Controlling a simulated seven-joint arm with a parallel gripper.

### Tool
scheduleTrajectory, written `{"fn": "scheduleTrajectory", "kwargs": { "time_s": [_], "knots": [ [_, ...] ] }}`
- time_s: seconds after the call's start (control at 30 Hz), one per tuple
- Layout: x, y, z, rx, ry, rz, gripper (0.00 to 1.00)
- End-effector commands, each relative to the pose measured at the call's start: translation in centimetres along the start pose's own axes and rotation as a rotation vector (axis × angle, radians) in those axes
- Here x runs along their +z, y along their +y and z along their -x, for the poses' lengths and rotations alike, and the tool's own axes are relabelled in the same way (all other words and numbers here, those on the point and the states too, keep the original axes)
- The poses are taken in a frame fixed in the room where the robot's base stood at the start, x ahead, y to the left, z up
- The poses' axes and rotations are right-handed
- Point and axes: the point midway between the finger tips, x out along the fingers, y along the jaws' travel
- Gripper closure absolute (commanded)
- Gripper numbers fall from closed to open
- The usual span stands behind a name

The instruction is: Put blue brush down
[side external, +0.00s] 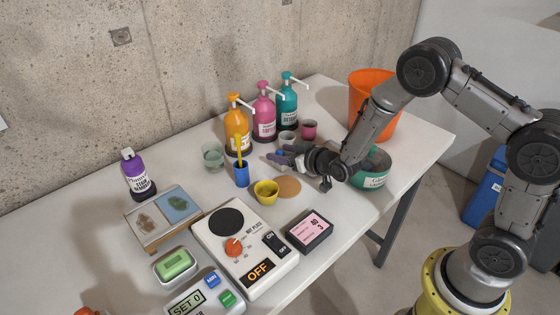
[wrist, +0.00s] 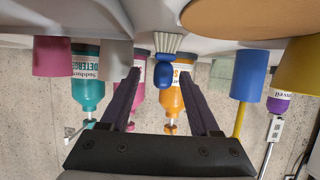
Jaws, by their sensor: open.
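A blue brush (wrist: 164,68) with pale bristles shows in the wrist view, which is upside down. It is at the white table's surface, between and just beyond my fingertips. My gripper (wrist: 165,75) is open, with a finger on each side of the brush and a visible gap to each. In the side view my gripper (side external: 276,157) is low over the table, behind the yellow cup and in front of the pump bottles. I cannot make out the brush clearly there.
A blue cup (side external: 241,175) with a yellow stick, a yellow cup (side external: 266,192) and a round tan coaster (side external: 288,187) are close by. Orange, pink and teal pump bottles (side external: 264,118) stand behind. A green container (side external: 372,168) is beside my wrist.

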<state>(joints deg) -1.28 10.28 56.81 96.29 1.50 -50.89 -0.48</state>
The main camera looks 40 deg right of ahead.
Motion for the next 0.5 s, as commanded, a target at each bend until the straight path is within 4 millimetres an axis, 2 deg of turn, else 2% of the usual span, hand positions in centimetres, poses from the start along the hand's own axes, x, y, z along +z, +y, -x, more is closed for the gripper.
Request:
{"fn": "scheduleTrajectory", "kwargs": {
  "time_s": [0.1, 0.23, 0.5],
  "knots": [
    [0.0, -0.4, -1.8, -0.001, -0.001, 0.0, 0.38],
    [-0.1, -0.3, -3.2, 0.0, 0.0, 0.0, 0.38],
    [-0.1, -0.3, -3.7, 0.0, 0.0, 0.0, 0.38]
  ]
}}
